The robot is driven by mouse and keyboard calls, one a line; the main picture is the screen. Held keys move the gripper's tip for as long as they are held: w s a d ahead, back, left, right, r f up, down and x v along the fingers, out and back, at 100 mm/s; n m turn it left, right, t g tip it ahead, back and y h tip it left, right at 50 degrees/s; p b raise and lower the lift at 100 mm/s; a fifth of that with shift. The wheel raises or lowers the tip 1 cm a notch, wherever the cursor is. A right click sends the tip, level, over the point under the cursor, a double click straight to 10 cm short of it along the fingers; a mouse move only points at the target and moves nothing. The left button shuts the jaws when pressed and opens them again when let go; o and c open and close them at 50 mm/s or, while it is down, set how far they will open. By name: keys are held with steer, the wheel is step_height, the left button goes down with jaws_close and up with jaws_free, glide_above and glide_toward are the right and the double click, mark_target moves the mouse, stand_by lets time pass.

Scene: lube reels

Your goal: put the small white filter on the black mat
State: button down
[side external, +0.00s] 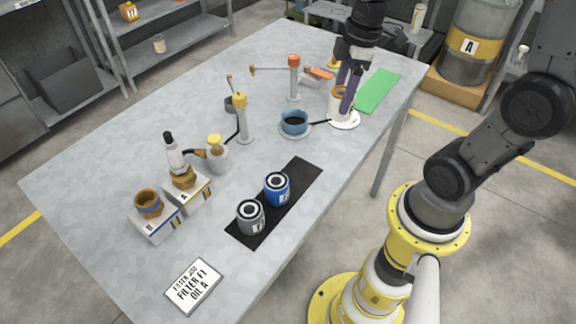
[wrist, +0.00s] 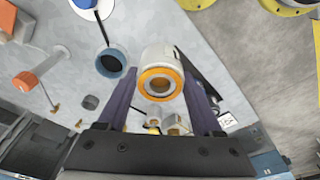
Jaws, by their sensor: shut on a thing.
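The small white filter (side external: 336,106) is a white cylinder with an orange ring around its open end. In the side view it is over a round white plate (side external: 343,120) near the table's right edge; I cannot tell whether they touch. My gripper (side external: 347,100) points down with its purple fingers on either side of the filter, shut on it. In the wrist view the filter (wrist: 160,72) sits between the two fingertips (wrist: 160,85), its orange ring facing the camera. The black mat (side external: 298,190) lies toward the front of the table and carries a blue can (side external: 277,188) and a grey can (side external: 250,216).
A blue cup (side external: 294,121) with dark contents stands left of the filter. A green mat (side external: 377,90) lies to the right. Posts with red (side external: 294,78) and yellow (side external: 241,118) tops stand farther left. The mat's far end is bare. A sign (side external: 192,285) lies at the front.

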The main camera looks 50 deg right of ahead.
steer(key=s+a, duration=0.8)
steer(key=s, duration=0.2)
steer(key=shift+n, duration=0.4)
steer(key=w+f, duration=0.3)
steer(key=w, duration=0.1)
steer(key=w+a+f, duration=0.1)
steer(key=w+f, duration=0.3)
steer(key=w, duration=0.1)
steer(key=w+f, duration=0.3)
steer(key=w, duration=0.2)
steer(key=shift+a+f, duration=0.2)
steer(key=shift+f, duration=1.6)
steer(key=shift+f, duration=0.15)
steer(key=shift+c, duration=0.2)
jaws_free()
